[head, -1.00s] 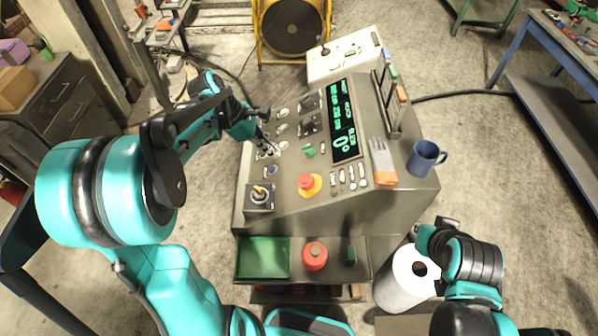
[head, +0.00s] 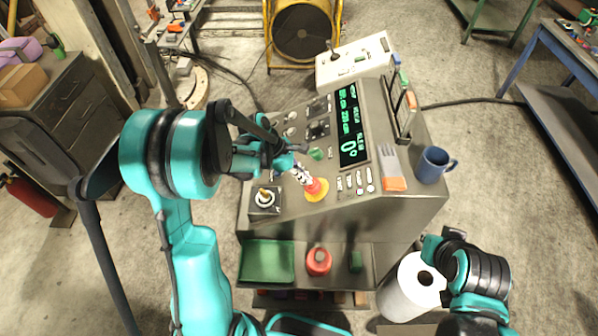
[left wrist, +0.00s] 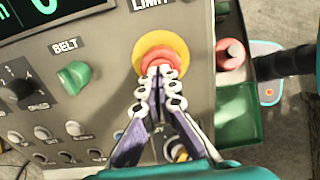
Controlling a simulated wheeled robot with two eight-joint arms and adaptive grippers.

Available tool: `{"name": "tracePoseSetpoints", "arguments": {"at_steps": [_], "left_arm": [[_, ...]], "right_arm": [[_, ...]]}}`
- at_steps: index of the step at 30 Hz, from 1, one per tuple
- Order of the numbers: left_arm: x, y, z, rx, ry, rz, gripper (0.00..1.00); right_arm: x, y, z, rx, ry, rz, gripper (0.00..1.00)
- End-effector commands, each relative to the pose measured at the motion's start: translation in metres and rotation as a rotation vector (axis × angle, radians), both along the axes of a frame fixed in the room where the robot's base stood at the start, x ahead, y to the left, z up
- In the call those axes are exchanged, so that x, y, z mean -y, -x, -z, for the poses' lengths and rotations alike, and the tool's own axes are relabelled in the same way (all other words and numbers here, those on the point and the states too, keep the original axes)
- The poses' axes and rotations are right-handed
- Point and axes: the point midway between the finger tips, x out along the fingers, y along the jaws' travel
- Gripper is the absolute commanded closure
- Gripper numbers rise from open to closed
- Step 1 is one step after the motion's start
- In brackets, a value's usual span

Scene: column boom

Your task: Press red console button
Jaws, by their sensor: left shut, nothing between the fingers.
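The red button (head: 312,187) with its yellow collar sits on the grey console (head: 330,215), left of the lower end of the green display. My left gripper (head: 304,178) is shut and empty, with its fingertips at the red button. In the left wrist view the closed fingertips (left wrist: 160,72) overlap the button's near edge, and the red cap (left wrist: 158,57) shows beyond them inside the yellow ring. I cannot tell whether the cap is pushed down. My right arm is at the lower right of the head view; its fingers are not clearly seen.
A joystick (head: 264,198) stands left of the button. A green knob (left wrist: 74,75) labelled BELT is nearby. A second red round thing (head: 318,261) and a green tray (head: 266,262) are on the lower shelf. A blue mug (head: 433,165) stands on the console's right.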

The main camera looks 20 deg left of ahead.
Motion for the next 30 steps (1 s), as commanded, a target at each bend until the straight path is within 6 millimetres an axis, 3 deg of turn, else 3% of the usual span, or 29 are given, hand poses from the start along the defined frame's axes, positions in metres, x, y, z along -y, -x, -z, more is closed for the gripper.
{"name": "tracePoseSetpoints", "arguments": {"at_steps": [11,20,30], "left_arm": [[0.001,0.0,0.002,0.0,0.0,0.0,1.0],[0.012,-0.003,0.023,-0.001,0.0,0.001,1.0],[0.013,-0.001,0.024,-0.008,-0.004,0.007,1.0]], "right_arm": [[0.0,0.0,0.0,0.0,0.0,0.0,1.0],[0.0,0.0,0.024,0.0,0.0,0.0,1.0],[0.0,0.0,0.023,0.0,0.0,0.0,1.0]]}}
